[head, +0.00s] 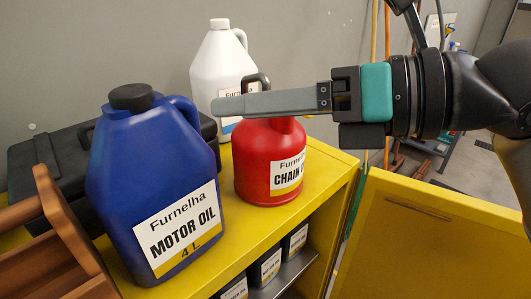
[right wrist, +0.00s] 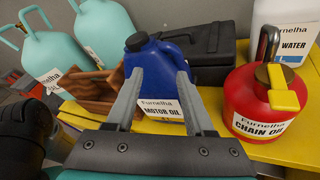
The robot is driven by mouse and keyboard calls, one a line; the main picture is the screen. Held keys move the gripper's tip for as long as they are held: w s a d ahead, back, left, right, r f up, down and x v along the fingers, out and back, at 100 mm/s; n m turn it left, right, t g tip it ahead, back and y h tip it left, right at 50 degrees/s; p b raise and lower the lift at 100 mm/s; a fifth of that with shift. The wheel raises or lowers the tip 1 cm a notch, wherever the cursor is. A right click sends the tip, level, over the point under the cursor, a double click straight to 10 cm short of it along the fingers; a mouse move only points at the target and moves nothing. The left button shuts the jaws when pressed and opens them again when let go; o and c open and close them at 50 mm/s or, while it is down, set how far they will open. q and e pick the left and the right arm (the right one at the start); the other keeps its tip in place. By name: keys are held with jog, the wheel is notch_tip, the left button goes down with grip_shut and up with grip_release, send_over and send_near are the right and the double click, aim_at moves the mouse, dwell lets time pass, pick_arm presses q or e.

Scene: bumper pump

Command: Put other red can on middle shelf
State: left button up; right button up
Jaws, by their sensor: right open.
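A red can labelled CHAIN OIL (head: 262,170) stands upright on top of the yellow cabinet, near its right end. It also shows at the right of the right wrist view (right wrist: 258,102), with a yellow part near its top. My right gripper (head: 228,104) is open and empty, with its fingers reaching left across the view, in front of the can's upper part in the picture. In the right wrist view its fingers (right wrist: 158,82) point toward the blue jug, with the can to their right. A grey shelf (head: 291,274) shows inside the cabinet, partly hidden. My left gripper is out of view.
A blue motor oil jug (head: 135,180), white jug (head: 219,62), black case (head: 45,150) and wooden crate (head: 55,235) crowd the cabinet top (head: 325,160). Several labelled containers (head: 265,266) stand on the shelf. The yellow door (head: 425,235) is open at right.

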jog(key=w+d+r+m+t+h, duration=0.2)
jog(key=w+d+t+h, duration=0.35)
jog(key=d+h, duration=0.2)
jog(key=p, duration=0.3)
send_near(269, 87)
jog(key=shift+t, duration=0.35)
jog(key=x, duration=0.5)
jog(key=shift+a+f, duration=0.35)
jog(key=shift+f, duration=0.1)
jog(key=p+x, duration=0.1)
jog(key=x, duration=0.3)
jog(key=shift+w+d+r+p, duration=0.1)
jog(key=shift+p, duration=0.25)
jog(key=shift+w+a+f, duration=0.25)
jog(key=shift+w+f, duration=0.05)
jog(key=shift+w, duration=0.1)
jog(key=shift+y, duration=0.25)
jog(key=shift+c, duration=0.2)
grip_shut()
